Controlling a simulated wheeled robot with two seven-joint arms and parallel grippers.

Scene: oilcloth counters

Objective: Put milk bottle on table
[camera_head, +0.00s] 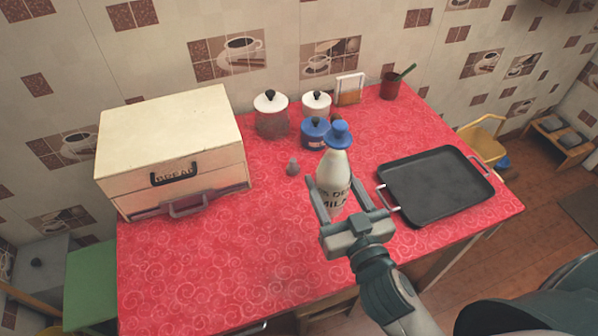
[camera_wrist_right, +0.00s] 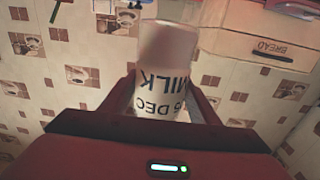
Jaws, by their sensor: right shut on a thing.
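The milk bottle (camera_head: 333,182) is white with dark lettering and a blue cap, upright in the head view. My right gripper (camera_head: 343,210) is shut on its lower part, with a finger on each side. The bottle is over the red patterned table (camera_head: 200,270); I cannot tell whether its base touches the cloth. In the right wrist view the bottle (camera_wrist_right: 166,80) is between the gripper's fingers (camera_wrist_right: 165,105), upside down in the picture. My left gripper is not in view.
A black tray (camera_head: 435,185) lies right of the bottle. A bread box (camera_head: 175,150) stands at the left. The table's front left is clear.

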